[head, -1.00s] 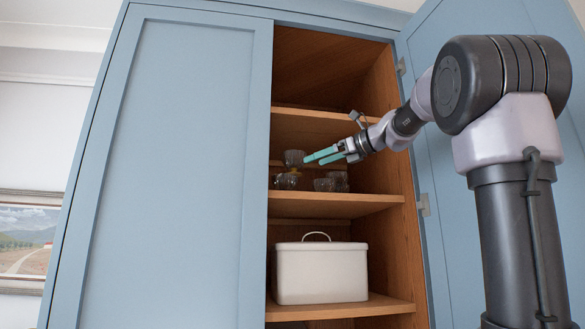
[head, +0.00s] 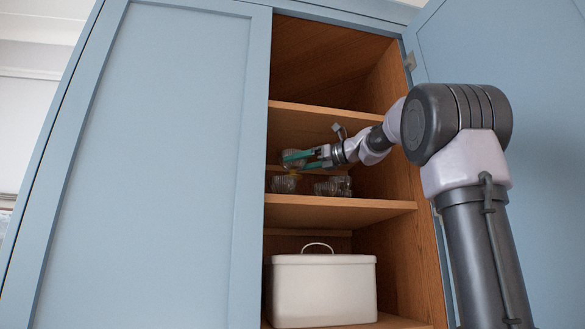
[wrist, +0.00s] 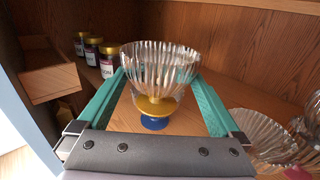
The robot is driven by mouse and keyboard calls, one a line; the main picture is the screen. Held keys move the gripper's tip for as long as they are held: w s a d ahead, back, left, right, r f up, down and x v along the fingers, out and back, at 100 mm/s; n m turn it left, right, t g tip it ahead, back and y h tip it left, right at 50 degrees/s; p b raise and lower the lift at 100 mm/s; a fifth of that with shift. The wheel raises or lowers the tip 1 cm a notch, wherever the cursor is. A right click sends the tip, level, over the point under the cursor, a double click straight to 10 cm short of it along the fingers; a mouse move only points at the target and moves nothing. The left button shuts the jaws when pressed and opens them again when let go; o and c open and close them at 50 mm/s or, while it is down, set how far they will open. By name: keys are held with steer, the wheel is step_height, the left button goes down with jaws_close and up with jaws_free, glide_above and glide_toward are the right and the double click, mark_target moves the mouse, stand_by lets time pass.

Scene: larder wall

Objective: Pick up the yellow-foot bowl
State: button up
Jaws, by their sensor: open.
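The yellow-foot bowl is a ribbed clear glass bowl (wrist: 160,62) on a yellow foot (wrist: 155,104). In the head view the bowl (head: 293,162) is on the middle shelf, raised on another glass piece (head: 285,184). In the wrist view a blue foot (wrist: 154,123) shows below the yellow one, apparently that of the lower piece. My gripper (head: 297,173) is open, with one teal finger on each side of the bowl. In the wrist view my gripper (wrist: 158,80) straddles the bowl; I cannot tell whether either finger touches it.
More ribbed glassware (wrist: 262,135) stands close to the right finger, also seen in the head view (head: 333,187). Several small jars (wrist: 92,50) stand behind to the left. A shelf board (head: 335,118) is above, and a white lidded box (head: 320,290) is below. The left cupboard door (head: 150,170) is shut.

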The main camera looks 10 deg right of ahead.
mark_target(285, 165)
steer(key=x, duration=0.6)
steer(key=shift+c, duration=0.3)
steer(key=shift+s, duration=0.1)
steer(key=c, duration=1.3)
steer(key=shift+r, duration=0.1)
